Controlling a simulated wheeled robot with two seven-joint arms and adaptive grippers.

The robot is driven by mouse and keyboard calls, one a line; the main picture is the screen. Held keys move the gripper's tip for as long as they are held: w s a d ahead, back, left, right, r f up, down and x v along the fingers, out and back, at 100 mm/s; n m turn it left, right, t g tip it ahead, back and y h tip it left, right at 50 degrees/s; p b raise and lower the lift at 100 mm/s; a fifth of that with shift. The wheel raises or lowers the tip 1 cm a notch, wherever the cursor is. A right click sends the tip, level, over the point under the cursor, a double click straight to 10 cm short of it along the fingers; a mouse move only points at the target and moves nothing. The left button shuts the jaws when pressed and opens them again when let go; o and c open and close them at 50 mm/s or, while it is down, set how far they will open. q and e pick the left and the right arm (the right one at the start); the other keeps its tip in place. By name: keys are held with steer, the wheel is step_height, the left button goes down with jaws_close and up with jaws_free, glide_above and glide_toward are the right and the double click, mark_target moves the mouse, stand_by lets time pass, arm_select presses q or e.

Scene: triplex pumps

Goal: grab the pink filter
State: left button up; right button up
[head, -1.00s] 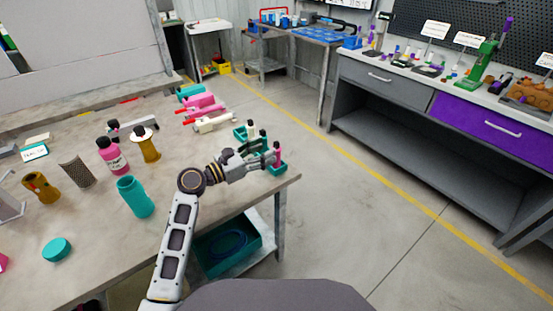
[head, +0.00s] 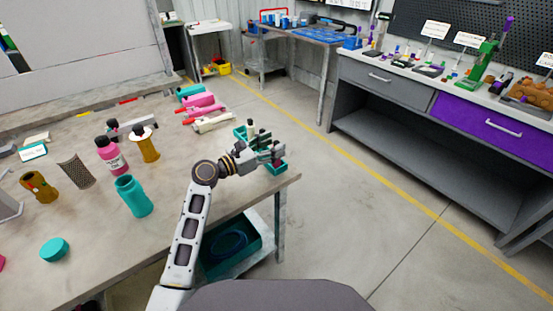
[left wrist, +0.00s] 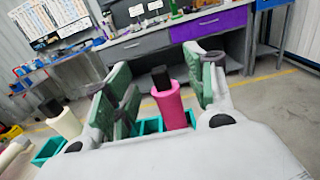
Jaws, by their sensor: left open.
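The pink filter (left wrist: 168,108) is an upright pink cylinder with a black top, seen in the left wrist view standing at the teal holder (left wrist: 147,126). My left gripper (left wrist: 160,88) is open, with one green-padded finger on each side of the filter and gaps visible beside it. In the head view my left gripper (head: 265,152) is over the teal holder (head: 277,169) at the table's right corner, and its fingers mostly hide the filter. My right gripper is not in view.
A cream filter with a black top (left wrist: 65,122) stands left of the gripper. Pink (head: 203,102) and cream (head: 213,122) pump bodies lie behind. A teal cup (head: 133,196), pink bottle (head: 111,155) and brass part (head: 145,146) stand on the table (head: 100,235). The floor to the right is clear.

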arm_select(q)
steer(key=shift+w+d, duration=0.3)
steer(key=shift+d, duration=0.15)
steer(key=shift+w+d, duration=0.25)
steer(key=shift+d, duration=0.1)
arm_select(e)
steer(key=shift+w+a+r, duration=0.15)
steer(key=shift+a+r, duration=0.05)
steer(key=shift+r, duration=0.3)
arm_select(q)
steer(key=shift+c, duration=0.4)
steer(key=c, duration=1.1)
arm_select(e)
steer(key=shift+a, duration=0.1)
arm_select(q)
steer(key=shift+r, duration=0.2)
